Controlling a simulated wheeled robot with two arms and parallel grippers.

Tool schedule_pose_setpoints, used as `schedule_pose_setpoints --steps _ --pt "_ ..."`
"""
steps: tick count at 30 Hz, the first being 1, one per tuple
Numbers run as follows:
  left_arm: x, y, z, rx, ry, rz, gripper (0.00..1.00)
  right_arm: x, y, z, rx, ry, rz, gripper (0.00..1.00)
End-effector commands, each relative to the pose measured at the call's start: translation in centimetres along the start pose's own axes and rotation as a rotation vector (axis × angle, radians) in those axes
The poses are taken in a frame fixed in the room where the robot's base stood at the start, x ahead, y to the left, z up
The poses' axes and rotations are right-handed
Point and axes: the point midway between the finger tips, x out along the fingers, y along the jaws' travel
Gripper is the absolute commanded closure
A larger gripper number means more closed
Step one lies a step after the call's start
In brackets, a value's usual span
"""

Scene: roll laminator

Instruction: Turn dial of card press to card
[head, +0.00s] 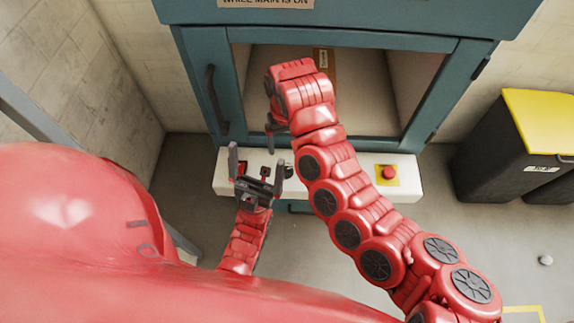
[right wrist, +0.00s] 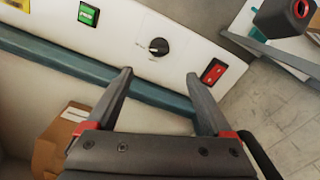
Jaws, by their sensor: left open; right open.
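The dial (right wrist: 158,46) is a small black round knob on the white control panel (right wrist: 120,35) of the teal press (head: 455,85). A light pointer mark shows on it; the tiny labels beside it are unreadable. My right gripper (right wrist: 159,72) is open and empty, its fingers apart from the dial in the right wrist view. In the head view the right gripper (head: 272,132) is small and partly hidden by its own arm. My left gripper (head: 257,168) is open and empty, in front of the panel's left part, and the dial area there is largely covered.
The panel also carries a red rocker switch (right wrist: 213,71), a green button (right wrist: 88,14) and a red emergency button (head: 389,172) on yellow. A cardboard box (right wrist: 65,135) lies inside the press opening. A black bin with yellow lid (head: 540,120) stands right. Floor between them is clear.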

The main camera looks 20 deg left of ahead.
Motion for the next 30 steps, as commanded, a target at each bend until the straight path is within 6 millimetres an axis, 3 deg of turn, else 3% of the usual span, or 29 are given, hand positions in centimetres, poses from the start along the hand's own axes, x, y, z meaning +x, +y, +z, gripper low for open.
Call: schedule_pose_setpoints --steps 1,15,21,29,30 --pt "-0.7 0.0 0.1 0.000 0.000 0.000 0.00 1.9 -0.2 0.2 0.000 -0.005 -0.001 0.15" --pt "0.9 0.0 -0.1 0.000 0.000 0.000 0.00 11.1 0.1 0.2 -0.003 -0.006 0.005 0.15" --pt "0.9 -0.1 -0.1 0.000 0.000 0.000 0.00 12.5 0.1 0.0 0.000 0.000 0.002 0.15" --pt "0.9 -0.1 -0.1 0.000 0.000 0.000 0.00 12.7 0.1 0.1 0.000 0.000 0.002 0.15" --pt "0.9 -0.1 -0.1 0.000 0.000 0.000 0.00 12.7 0.1 0.1 0.000 0.000 0.002 0.19"
